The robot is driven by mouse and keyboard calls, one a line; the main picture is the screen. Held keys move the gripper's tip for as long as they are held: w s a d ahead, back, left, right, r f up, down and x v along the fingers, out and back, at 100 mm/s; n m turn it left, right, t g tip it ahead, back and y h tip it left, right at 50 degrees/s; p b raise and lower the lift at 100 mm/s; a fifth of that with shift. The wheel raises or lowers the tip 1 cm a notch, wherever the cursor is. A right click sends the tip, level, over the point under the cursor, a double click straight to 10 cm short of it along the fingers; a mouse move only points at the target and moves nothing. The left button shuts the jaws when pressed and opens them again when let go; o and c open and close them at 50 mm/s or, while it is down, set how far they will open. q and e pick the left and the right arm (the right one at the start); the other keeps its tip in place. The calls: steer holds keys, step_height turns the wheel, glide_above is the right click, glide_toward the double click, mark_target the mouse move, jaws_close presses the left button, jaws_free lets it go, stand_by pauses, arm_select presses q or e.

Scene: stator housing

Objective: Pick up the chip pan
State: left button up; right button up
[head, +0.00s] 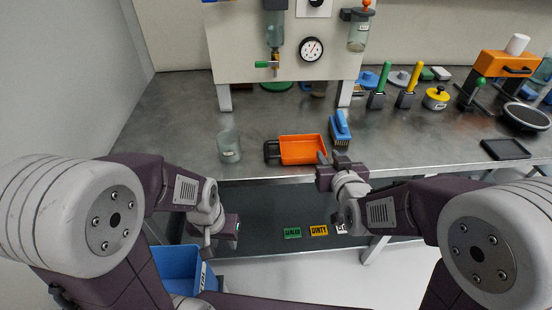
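The chip pan (303,150) is a shallow orange tray with a dark handle on its left side. It lies on the metal bench near the front edge. My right gripper (331,158) is just at the pan's right front corner, with its fingers apart; I cannot tell whether it touches the pan. My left gripper (222,246) hangs below the bench's front edge at lower left, away from the pan. Its fingers look apart and empty.
A glass jar (229,147) stands left of the pan. A blue brush (340,129) is close on its right. A test panel (290,55) on legs stands behind. A blue bin (178,268) is below at left. Colored labels (319,230) lie on the lower shelf.

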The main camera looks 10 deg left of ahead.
mark_target(323, 145)
steer(key=shift+d+r, duration=0.2)
steer(key=shift+r, duration=0.05)
steer(key=x, duration=0.9)
steer(key=shift+d+f+b, duration=0.15)
steer(key=shift+b, duration=0.15)
jaws_close()
stand_by(0.8)
